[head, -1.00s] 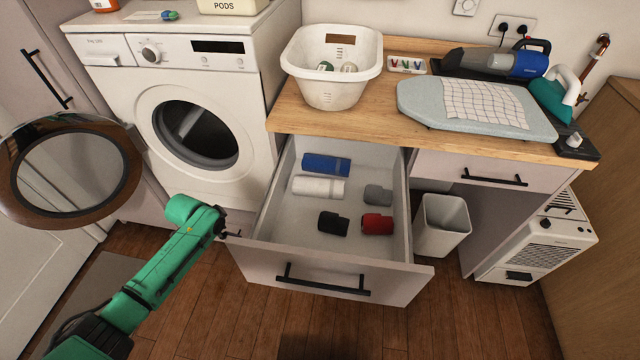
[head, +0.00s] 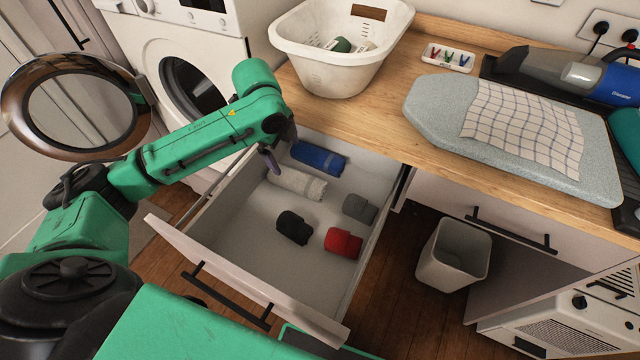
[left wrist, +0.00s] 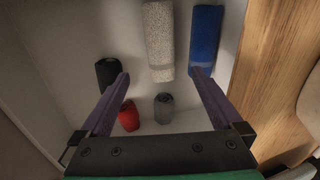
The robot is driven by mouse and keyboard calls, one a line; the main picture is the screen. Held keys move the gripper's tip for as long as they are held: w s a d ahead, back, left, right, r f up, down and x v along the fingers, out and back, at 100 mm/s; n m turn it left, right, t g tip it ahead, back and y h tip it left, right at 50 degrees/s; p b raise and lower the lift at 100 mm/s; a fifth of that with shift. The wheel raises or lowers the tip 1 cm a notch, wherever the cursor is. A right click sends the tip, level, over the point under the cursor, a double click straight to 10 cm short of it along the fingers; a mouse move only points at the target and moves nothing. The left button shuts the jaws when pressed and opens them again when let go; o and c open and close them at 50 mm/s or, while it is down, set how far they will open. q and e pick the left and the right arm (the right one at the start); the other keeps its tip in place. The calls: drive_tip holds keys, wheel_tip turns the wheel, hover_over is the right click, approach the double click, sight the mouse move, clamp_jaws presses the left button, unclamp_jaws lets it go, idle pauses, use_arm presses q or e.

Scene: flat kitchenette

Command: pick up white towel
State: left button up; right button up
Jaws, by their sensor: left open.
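The white towel (head: 298,184) is a rolled, light, textured bundle lying in the open drawer, in front of the rolled blue towel (head: 319,158). In the left wrist view the white towel (left wrist: 158,42) lies between the lines of my two open fingers, beyond their tips, and the blue towel (left wrist: 205,40) is to its right. My left gripper (head: 271,160) hangs over the drawer by the white towel's left end, and hides a little of it. The left gripper (left wrist: 160,74) is open and holds nothing. My right gripper is not seen.
The open drawer (head: 250,235) also holds a black roll (head: 294,228), a red roll (head: 343,242) and a grey roll (head: 359,208). The wooden countertop (head: 390,85) overhangs its back. A white basket (head: 335,75) stands there. The washing machine door (head: 20,110) stands open at left.

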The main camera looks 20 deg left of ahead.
sight(298, 177)
use_arm(q)
drive_tip(key=x, duration=0.5)
drive_tip(key=b+x, duration=0.1)
drive_tip(key=x, duration=0.5)
drive_tip(key=b+x, duration=0.1)
drive_tip(key=x, duration=0.4)
drive_tip(key=shift+w+d+f, duration=0.25)
drive_tip(key=shift+d+f, duration=0.05)
drive_tip(key=shift+f, duration=0.05)
drive_tip(key=c, duration=1.1)
drive_tip(key=v, duration=0.4)
drive_tip(key=w+v, duration=0.1)
drive_tip(key=v, duration=0.2)
drive_tip(key=w+v, duration=0.1)
drive_tip(key=v, duration=0.3)
drive_tip(key=shift+s+d+r+p, duration=0.1)
drive_tip(key=shift+d+r+p, duration=0.25)
drive_tip(key=shift+r, duration=0.2)
drive_tip(key=shift+c, duration=0.2)
drive_tip(key=s+d+p, duration=0.2)
drive_tip(key=s+d, duration=0.3)
drive_tip(key=s, duration=0.3)
drive_tip(key=s+d+p, duration=0.2)
drive_tip(key=s+d, duration=0.3)
drive_tip(key=s, duration=0.3)
drive_tip(key=shift+s, duration=0.25)
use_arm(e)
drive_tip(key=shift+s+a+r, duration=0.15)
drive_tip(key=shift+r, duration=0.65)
